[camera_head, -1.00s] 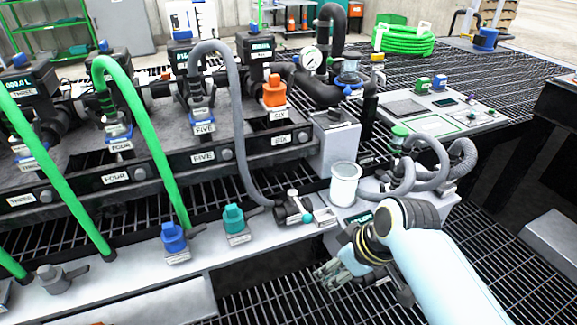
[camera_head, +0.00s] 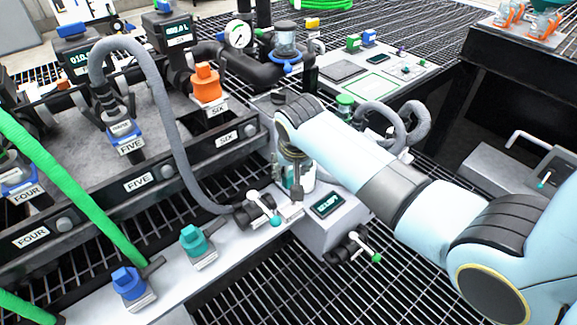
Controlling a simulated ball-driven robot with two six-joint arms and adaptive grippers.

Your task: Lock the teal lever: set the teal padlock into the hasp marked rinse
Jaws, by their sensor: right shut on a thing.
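My right gripper (camera_head: 297,195) points down in front of a white cylinder (camera_head: 308,178), just above the pale metal fitting (camera_head: 291,212) beside a dark valve. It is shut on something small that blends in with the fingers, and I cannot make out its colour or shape. The valve (camera_head: 250,212) carries a white handle with a teal knob (camera_head: 275,221). I cannot read a rinse mark on the fitting, nor tell whether the gripper touches it. No padlock shows clearly. My left gripper is not in view.
A box with a small display (camera_head: 327,204) stands right of the fitting, with a green-tipped lever valve (camera_head: 352,248) in front. A grey hose (camera_head: 165,110) arches down to the dark valve. Teal (camera_head: 193,238) and blue (camera_head: 128,281) plugs sit on the pale ledge. Open grating lies in front.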

